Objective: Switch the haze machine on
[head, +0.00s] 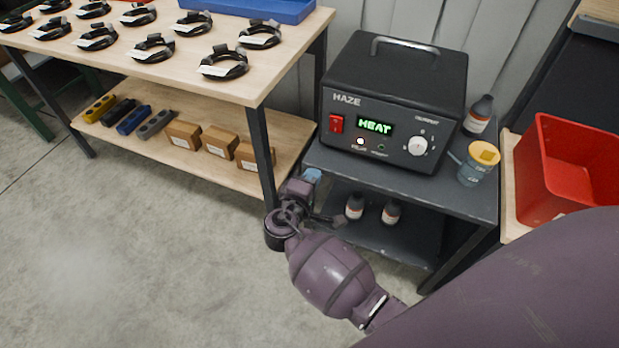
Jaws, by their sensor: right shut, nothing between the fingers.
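The black haze machine (394,85) stands on the dark grey cart in the head view, with its front panel facing me. A red rocker switch (336,123) is at the panel's left. Beside it a lit display (375,127) reads HEAT in green. Below are a pale round button (360,141) and a small greenish one; a white dial (418,146) is at the right. My right gripper (313,175) is shut and empty, in front of the cart's left side, below the red switch and apart from the machine. My left gripper is not in view.
The grey cart (455,192) has bottles on its lower shelf. A red bin (578,165) is at the right.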

